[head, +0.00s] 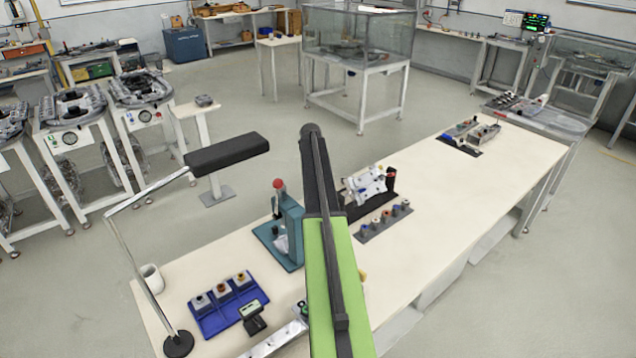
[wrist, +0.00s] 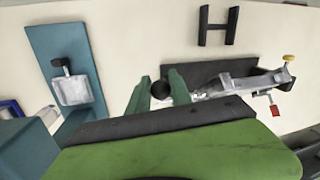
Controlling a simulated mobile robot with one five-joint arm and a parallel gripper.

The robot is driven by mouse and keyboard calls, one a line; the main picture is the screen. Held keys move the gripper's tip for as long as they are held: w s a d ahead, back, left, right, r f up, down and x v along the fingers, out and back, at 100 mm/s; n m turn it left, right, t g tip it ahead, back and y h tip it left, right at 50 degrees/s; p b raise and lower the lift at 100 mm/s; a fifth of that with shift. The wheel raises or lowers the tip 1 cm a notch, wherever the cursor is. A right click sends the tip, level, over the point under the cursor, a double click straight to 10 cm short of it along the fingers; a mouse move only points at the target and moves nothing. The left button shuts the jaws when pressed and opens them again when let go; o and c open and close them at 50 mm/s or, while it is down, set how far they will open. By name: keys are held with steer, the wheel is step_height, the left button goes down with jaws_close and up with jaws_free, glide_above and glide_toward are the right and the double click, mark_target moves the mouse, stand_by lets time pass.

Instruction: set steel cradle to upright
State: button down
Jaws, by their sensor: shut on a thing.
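The steel cradle (wrist: 240,84) is a grey metal piece over a dark base plate (wrist: 205,72) in the wrist view. It lies lengthwise across the picture, with a black ball knob (wrist: 163,89) at its left end. My gripper (wrist: 161,84) has its two green fingers on either side of this knob and is shut on it. In the head view the cradle (head: 367,187) shows as a silvery piece just right of my arm, looking tilted. My arm hides my gripper and the cradle's left end there. Its exact angle is hard to tell.
A black H-shaped piece (wrist: 218,27) stands beyond the cradle. A teal press (head: 289,232) with a red knob is left of my arm. A row of small pegs (head: 384,222) lies in front of the cradle. A blue tray (head: 226,303) sits front left. The table's right middle is clear.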

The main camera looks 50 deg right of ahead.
steer(key=shift+w+f+b, duration=0.4)
steer(key=shift+w+f, duration=0.05)
steer(key=shift+f, duration=0.1)
stand_by(1.4)
steer(key=c, duration=1.2)
jaws_free()
steer(key=shift+r+p, duration=0.5)
steer(key=shift+p, duration=0.05)
steer(key=p+v, duration=1.6)
steer(key=shift+r, duration=0.2)
steer(key=shift+c, duration=0.2)
